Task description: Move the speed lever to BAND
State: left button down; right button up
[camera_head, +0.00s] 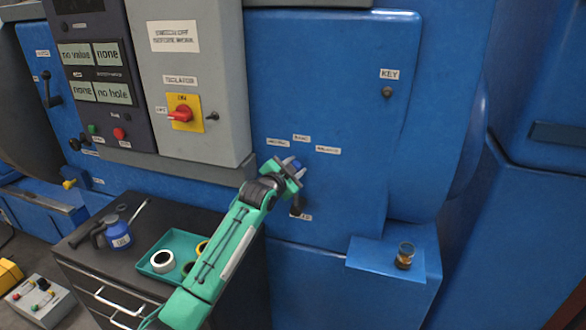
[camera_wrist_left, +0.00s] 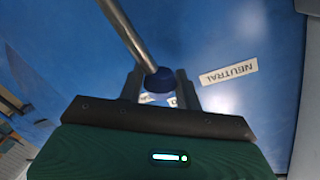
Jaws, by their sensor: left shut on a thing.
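The speed lever shows in the left wrist view as a grey metal rod with a dark blue knob (camera_wrist_left: 158,80). My left gripper (camera_wrist_left: 159,76) is shut on the knob, one finger on each side. In the head view my left gripper (camera_head: 294,167) is at the blue machine front, below three small labels, and hides most of the lever. The middle label (camera_head: 301,138) seems to read BAND, and the knob is roughly below it. The NEUTRAL label (camera_wrist_left: 229,73) lies right of the fingers in the wrist view. My right gripper is not in view.
A grey isolator box (camera_head: 195,75) with a red switch (camera_head: 181,114) stands left of the lever. A dark cabinet (camera_head: 85,255) below carries a teal tray (camera_head: 150,245) with tape rolls and a blue can (camera_head: 118,232). A small brass-coloured part (camera_head: 405,256) stands on a blue ledge at right.

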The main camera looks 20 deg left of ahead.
pick_arm(q)
jog(key=shift+d, duration=0.15)
jog(key=shift+m, duration=0.3)
jog(key=c, duration=1.1)
grip_release()
jog(key=shift+o, duration=0.5)
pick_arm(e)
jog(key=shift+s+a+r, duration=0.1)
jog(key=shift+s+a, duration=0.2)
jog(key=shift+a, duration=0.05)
